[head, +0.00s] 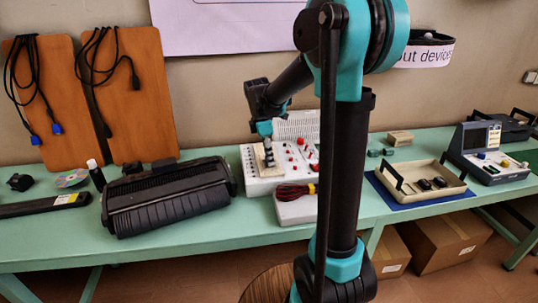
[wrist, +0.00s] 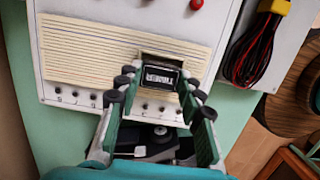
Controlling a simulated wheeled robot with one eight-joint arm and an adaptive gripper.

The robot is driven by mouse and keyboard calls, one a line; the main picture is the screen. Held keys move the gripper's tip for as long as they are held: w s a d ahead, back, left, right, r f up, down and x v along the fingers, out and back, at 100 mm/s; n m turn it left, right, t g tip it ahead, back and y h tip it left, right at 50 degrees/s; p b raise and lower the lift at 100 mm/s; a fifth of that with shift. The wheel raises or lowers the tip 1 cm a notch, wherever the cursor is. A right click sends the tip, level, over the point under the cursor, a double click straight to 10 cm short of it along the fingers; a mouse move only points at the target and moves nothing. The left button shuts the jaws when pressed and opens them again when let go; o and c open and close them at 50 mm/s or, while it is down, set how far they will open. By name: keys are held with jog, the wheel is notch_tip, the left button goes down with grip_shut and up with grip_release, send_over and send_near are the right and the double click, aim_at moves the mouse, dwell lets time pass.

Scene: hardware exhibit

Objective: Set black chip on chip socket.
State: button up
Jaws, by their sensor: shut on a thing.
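My gripper (wrist: 158,82) points down over the white electronics board (wrist: 52,82), its two fingers on either side of the black chip (wrist: 161,75). The chip is a small dark block with a pale marked face, held between the fingertips. Just past it, at the edge of the ribbed cream panel (wrist: 100,50), a recessed rectangular opening looks like the chip socket (wrist: 160,56); the chip overlaps it in the picture. I cannot tell whether the chip touches it. In the head view my gripper (head: 265,146) is low over the board (head: 252,186), and the chip is too small to make out.
A bundle of red and black leads (wrist: 255,50) lies right of the board, on a white box (head: 290,212) in the head view. A black ribbed case (head: 168,198) stands left on the green table (head: 75,245). A cream tray (head: 405,192) sits to the right.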

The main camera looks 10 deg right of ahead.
aim_at(265, 165)
jog(key=shift+f, duration=0.4)
jog(key=o, duration=0.8)
jog(key=shift+c, duration=0.2)
jog(key=shift+r, duration=0.1)
notch_tip(265, 165, up, 11)
jog(key=a, duration=0.1)
jog(key=shift+a, duration=0.35)
dwell(0.4)
